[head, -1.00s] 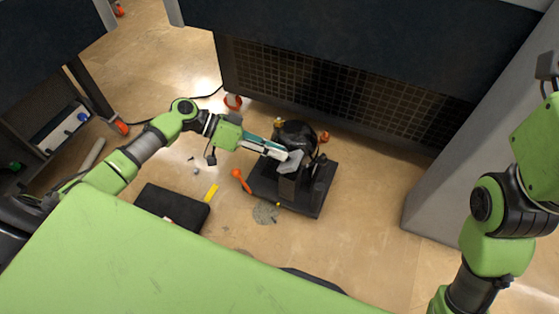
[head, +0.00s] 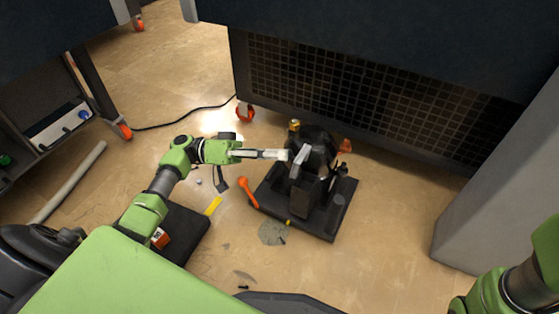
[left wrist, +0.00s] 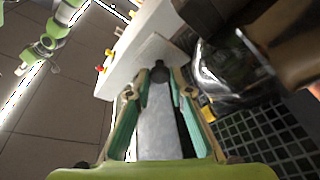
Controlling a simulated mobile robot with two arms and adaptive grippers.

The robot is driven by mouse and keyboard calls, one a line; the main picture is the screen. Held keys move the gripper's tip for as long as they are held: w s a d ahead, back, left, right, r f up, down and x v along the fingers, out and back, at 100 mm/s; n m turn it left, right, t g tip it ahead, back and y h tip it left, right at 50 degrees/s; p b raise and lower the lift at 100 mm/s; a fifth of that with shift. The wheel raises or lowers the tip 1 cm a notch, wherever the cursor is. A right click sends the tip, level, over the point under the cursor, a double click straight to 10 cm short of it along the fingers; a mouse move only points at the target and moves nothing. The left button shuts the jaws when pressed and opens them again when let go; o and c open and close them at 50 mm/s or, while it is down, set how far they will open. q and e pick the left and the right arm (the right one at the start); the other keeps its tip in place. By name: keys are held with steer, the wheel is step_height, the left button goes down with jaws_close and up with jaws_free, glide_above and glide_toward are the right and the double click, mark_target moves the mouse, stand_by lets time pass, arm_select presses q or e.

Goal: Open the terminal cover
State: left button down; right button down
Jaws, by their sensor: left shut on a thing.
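The black vacuum pump (head: 318,150) stands on a dark base plate on the floor. A light grey plate, which looks like the terminal cover (head: 301,155), stands tilted at the pump's left side. My left gripper (head: 284,155) reaches in from the left and its fingertips are at this plate. In the left wrist view, the teal-padded fingers (left wrist: 155,90) are on both sides of a long grey piece with a dark knob at its far end. The fingers hide part of the cover's edge. My right arm shows at the lower right, but its gripper is out of view.
An orange-handled tool (head: 248,191) lies left of the base plate. A black case (head: 183,238) and a yellow piece (head: 213,206) lie nearer. A dark bench with a grid panel (head: 350,90) stands behind the pump. Floor right of the pump is clear.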

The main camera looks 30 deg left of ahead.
arm_select(q)
steer(key=shift+f+h, duration=0.2)
steer(key=shift+h, duration=0.1)
steer(key=c, duration=1.9)
jaws_free()
steer(key=shift+o, duration=0.4)
steer(key=v, duration=1.2)
